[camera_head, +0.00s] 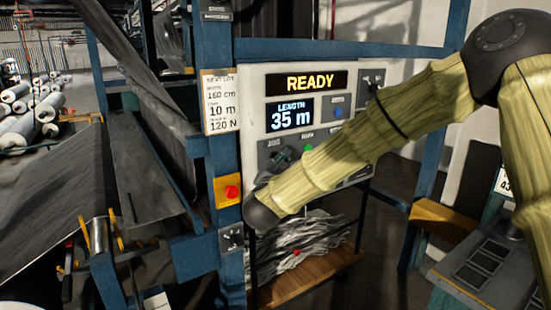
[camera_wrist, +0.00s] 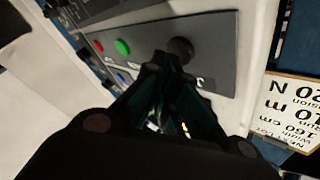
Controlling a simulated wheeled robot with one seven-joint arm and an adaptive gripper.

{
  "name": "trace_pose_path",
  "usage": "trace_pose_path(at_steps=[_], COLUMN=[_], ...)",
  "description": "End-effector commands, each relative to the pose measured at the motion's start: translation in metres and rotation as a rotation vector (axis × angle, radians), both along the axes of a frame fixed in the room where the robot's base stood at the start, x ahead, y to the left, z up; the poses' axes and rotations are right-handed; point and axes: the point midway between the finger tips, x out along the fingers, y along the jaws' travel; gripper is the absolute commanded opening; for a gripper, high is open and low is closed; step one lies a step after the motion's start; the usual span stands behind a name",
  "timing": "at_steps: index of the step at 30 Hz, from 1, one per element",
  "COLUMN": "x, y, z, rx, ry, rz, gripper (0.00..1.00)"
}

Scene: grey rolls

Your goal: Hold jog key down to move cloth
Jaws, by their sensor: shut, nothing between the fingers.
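The control panel (camera_head: 257,108) is a pale box with a lit READY display (camera_head: 310,82) and a LENGTH display reading 35 m (camera_head: 290,114). Its lower grey strip carries small coloured keys; I cannot read which is the jog key. In the wrist view my gripper (camera_wrist: 168,70) is shut and empty, its fingertips close to the strip just below a black knob (camera_wrist: 181,49). A green key (camera_wrist: 122,46) and a red key (camera_wrist: 98,45) lie left of the tips. Contact is unclear. Dark cloth (camera_head: 45,215) lies over the machine at left. My arm hides part of the strip.
A card (camera_head: 220,102) reads 160 cm, 10 m, 120 N, left of the panel. A red button on a yellow box (camera_head: 229,191) is on the blue post below it. A cart (camera_head: 315,278) with scrap cloth stands under the panel. Grey rolls (camera_head: 30,115) lie far left.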

Motion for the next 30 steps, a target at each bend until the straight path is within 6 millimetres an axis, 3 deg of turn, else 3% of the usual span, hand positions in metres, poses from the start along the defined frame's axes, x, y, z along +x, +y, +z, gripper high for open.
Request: trace_pose_path(at_steps=[30], x=[0.0068], y=[0.0050], z=[-0.0004], rx=[0.000], ry=[0.000], rz=[0.000], gripper=[0.00])
